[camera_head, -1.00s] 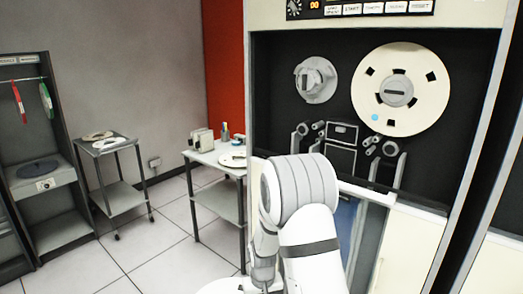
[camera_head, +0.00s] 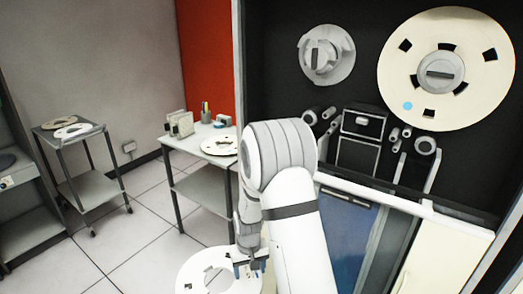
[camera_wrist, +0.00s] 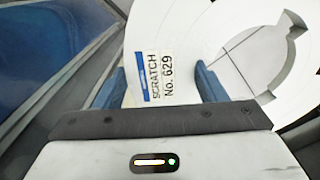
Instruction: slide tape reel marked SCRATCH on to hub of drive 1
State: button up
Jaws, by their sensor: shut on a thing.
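My gripper (camera_wrist: 158,90) is shut on a white tape reel (camera_wrist: 195,30) at its rim. The reel's label reads SCRATCH No. 629 and lies between the two blue fingers in the wrist view. In the head view my gripper (camera_head: 250,268) holds the reel (camera_head: 195,270) low, at the bottom centre, well below the hubs. The bare grey hub (camera_head: 325,55) is at the upper left of the tape drive's black panel. A cream reel (camera_head: 400,85) with a blue dot sits on the hub to its right. The drive's number does not show.
A grey table (camera_head: 190,145) with another reel (camera_head: 220,145) and small boxes stands left of the drive. A wheeled cart (camera_head: 85,135) with reels is farther left. A ledge (camera_head: 400,200) juts out below the drive's panel. Tiled floor (camera_head: 130,240) is open between them.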

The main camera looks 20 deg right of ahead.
jog(key=shift+w+r, duration=0.1)
jog(key=shift+w, duration=0.15)
jog(key=shift+a, duration=0.1)
